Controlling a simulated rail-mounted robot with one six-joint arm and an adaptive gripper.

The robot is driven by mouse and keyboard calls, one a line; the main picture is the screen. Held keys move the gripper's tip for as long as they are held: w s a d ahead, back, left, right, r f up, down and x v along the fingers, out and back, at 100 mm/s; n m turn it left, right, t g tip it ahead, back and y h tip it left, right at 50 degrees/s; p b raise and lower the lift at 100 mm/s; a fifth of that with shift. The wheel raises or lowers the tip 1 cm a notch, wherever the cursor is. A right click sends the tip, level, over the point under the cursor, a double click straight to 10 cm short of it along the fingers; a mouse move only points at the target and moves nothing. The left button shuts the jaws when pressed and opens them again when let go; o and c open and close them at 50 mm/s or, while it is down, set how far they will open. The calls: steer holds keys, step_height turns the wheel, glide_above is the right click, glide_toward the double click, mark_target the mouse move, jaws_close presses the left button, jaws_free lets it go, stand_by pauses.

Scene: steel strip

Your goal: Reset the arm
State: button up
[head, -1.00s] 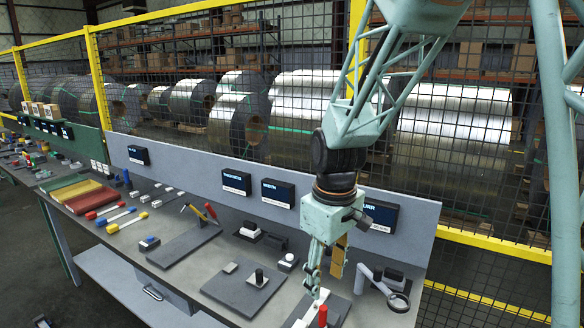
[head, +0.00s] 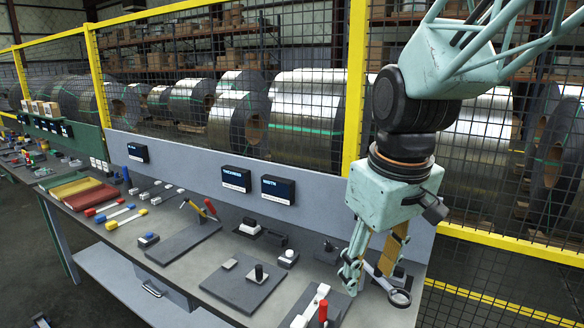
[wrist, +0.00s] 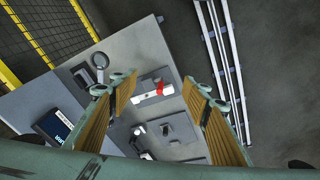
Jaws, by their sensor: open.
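My gripper (head: 368,276) hangs at the right end of the bench in the head view, its fingers apart and nothing between them. In the wrist view my gripper (wrist: 160,90) also shows open, with ribbed orange-brown pads facing each other and the bench below. A white piece with a red upright handle (head: 322,312) lies on a dark plate to the left of my gripper. It also shows in the wrist view as the red-handled piece (wrist: 160,90), seen through the gap between the fingers and apart from them. My gripper partly hides a ring-ended stand (head: 400,297).
A dark plate with a small block (head: 259,272) and red- and yellow-handled tools (head: 207,210) lie further left on the bench. A grey back panel with label boxes (head: 278,190) runs behind. A yellow-framed mesh fence (head: 355,90) stands beyond it.

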steer(key=s+d+r+m+t+b, duration=0.1)
steer(key=s+d+m, duration=0.1)
steer(key=s, duration=0.8)
steer(key=s+d+r+m+b, duration=0.2)
steer(key=s+d+m, duration=0.1)
steer(key=s, duration=0.8)
steer(key=shift+s+d+r+m+t, duration=0.2)
steer(key=shift+d+m+t, duration=0.15)
steer(key=shift+d, duration=0.25)
stand_by(0.4)
